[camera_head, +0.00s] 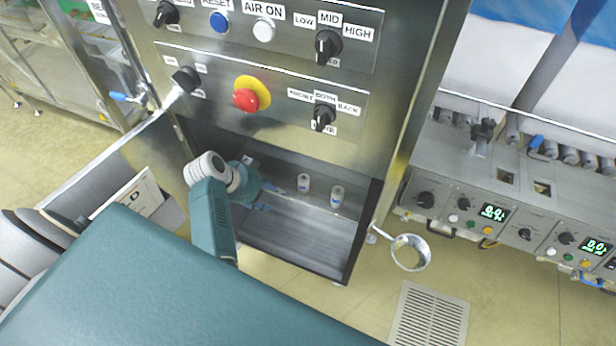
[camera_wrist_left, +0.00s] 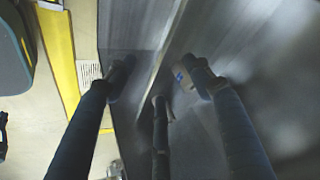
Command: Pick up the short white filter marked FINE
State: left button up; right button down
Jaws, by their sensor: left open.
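My right gripper is not in view.
The metal cabinet (camera_head: 270,60) has knobs and a red emergency button (camera_head: 246,99) above the bay. Its side walls bound the opening. A machine bench (camera_head: 500,190) stands further right.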

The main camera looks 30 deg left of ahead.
aim_at(303, 179)
pick_arm(q)
jog(key=w+d, duration=0.1)
jog(key=w, duration=0.1)
jog(key=w+d, duration=0.1)
jog(key=w, duration=0.1)
jog(key=w+d, duration=0.1)
jog(key=w, duration=0.1)
jog(key=shift+w+p, duration=0.2)
jog(key=shift+p, duration=0.2)
jog(key=shift+w+d+r, duration=0.1)
jog(key=shift+w+d, duration=0.15)
jog(key=shift+w, duration=0.35)
jog(key=shift+w+d+r, duration=0.1)
jog(key=shift+w+d, duration=0.15)
jog(key=shift+w, duration=0.35)
jog(key=x, duration=0.2)
jog(key=shift+w+f, duration=0.2)
jog(key=shift+f, duration=0.1)
jog(key=shift+w+d+f, duration=0.15)
jog(key=shift+w+f, duration=0.05)
jog(key=shift+f, duration=0.15)
jog(key=c, duration=1.1)
